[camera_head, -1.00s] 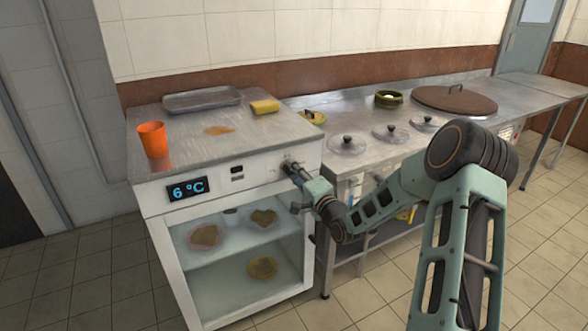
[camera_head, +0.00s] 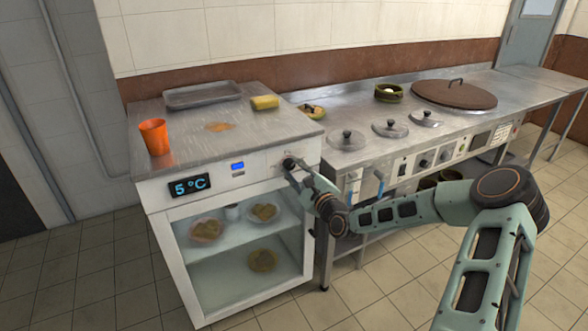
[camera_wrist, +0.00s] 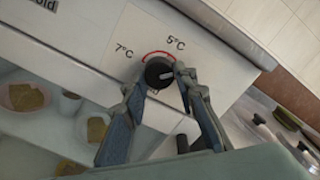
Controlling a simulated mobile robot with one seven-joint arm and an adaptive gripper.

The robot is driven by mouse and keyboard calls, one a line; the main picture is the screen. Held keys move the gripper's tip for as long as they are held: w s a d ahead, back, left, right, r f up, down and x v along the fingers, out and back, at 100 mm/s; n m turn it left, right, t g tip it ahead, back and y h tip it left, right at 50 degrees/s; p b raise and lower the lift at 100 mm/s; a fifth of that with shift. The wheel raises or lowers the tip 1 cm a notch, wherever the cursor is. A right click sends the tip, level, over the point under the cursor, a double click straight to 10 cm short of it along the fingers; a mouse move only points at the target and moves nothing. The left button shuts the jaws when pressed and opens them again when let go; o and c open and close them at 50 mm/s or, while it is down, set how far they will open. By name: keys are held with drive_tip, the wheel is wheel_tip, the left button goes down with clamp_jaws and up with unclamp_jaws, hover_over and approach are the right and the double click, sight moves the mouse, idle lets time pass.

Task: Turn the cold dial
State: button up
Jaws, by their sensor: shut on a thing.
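The cold dial (camera_wrist: 159,73) is a round black knob on the fridge's white front panel. In the wrist view a red arc curves over it, with "7°C" at its left and "5°C" at its upper right. My gripper (camera_wrist: 160,76) has its two fingers closed on opposite sides of the dial; it also shows in the head view (camera_head: 291,165), at the right end of the panel. The display (camera_head: 190,186) on the fridge (camera_head: 150,200) reads 5 °C, and a small blue light (camera_head: 237,166) is lit.
An orange cup (camera_head: 154,136), a grey tray (camera_head: 203,95) and a yellow block (camera_head: 264,102) stand on the fridge top. Bowls of food sit behind the glass (camera_head: 235,285). A steel counter (camera_head: 320,110) with several lidded pots adjoins at the right.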

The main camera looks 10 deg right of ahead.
drive_tip(key=m+b, duration=0.1)
drive_tip(key=m, duration=0.3)
drive_tip(key=shift+m, duration=0.3)
drive_tip(key=shift+a+m+b, duration=0.1)
drive_tip(key=shift+m+b, duration=0.85)
drive_tip(key=shift+m, duration=1.25)
drive_tip(key=o, duration=1.1)
drive_tip(key=v, duration=1.2)
